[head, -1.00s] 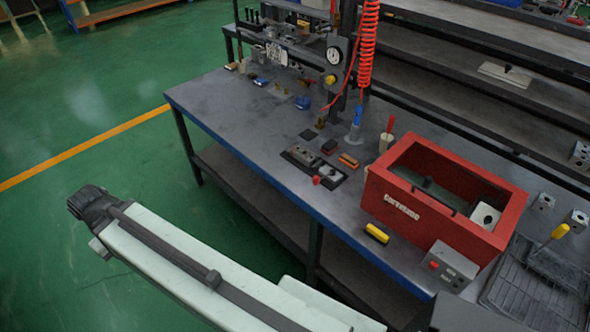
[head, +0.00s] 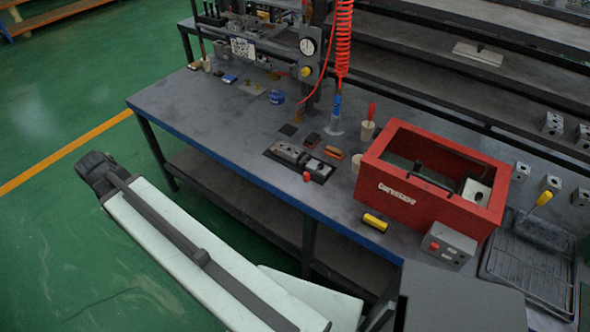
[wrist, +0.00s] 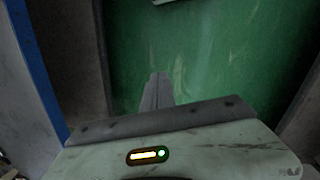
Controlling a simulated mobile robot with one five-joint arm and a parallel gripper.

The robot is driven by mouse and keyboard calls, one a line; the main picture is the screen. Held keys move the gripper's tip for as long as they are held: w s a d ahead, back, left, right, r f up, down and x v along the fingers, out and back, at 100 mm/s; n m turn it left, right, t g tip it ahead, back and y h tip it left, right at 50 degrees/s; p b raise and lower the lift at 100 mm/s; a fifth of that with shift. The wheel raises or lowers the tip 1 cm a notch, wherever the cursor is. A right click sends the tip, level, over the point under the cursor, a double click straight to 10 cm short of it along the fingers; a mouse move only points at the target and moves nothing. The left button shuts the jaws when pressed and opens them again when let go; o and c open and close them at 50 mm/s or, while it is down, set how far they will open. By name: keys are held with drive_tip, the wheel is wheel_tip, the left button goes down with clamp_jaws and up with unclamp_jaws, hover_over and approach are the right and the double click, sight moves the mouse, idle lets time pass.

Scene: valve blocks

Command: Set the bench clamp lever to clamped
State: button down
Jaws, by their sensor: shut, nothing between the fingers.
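A low grey fixture on a dark plate (head: 270,153) sits near the front edge of the workbench; it looks like the bench clamp. A small red knob (head: 307,177) at its front right looks like the end of its lever. The lever's exact angle is too small to tell. My gripper (head: 92,165) is in front of the bench, to the left of the fixture and well apart from it, over the green floor. In the wrist view my gripper's fingers (wrist: 158,90) are together, with nothing between them; the clamp does not show there.
A gauge stand (head: 311,60) and red coiled hose (head: 344,45) rise behind.

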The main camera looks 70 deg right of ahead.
drive_tip(key=s+d+r+g, duration=0.1)
drive_tip(key=s+d, duration=0.3)
drive_tip(key=d, duration=0.6)
drive_tip(key=s+d+r+g, duration=0.1)
drive_tip(key=s+d, duration=0.2)
drive_tip(key=d, duration=0.7)
drive_tip(key=s+d+r+g+p, duration=0.1)
drive_tip(key=s+d+r, duration=0.1)
drive_tip(key=s+d, duration=1.6)
drive_tip(key=shift+s+d+g+y+p, duration=0.3)
drive_tip(key=shift+s+p, duration=0.1)
drive_tip(key=shift+s, duration=0.75)
drive_tip(key=shift+f, duration=0.1)
drive_tip(key=b+x, duration=1)
drive_tip(key=x, duration=0.1)
drive_tip(key=shift+w+f+b, duration=0.1)
drive_tip(key=shift+f+b, duration=0.1)
drive_tip(key=shift+b, duration=0.1)
drive_tip(key=s, duration=0.1)
drive_tip(key=s+r+p, duration=0.1)
drive_tip(key=shift+s+r, duration=0.2)
drive_tip(key=shift+s, duration=0.1)
drive_tip(key=shift+s+d, duration=0.1)
drive_tip(key=shift+s, duration=0.5)
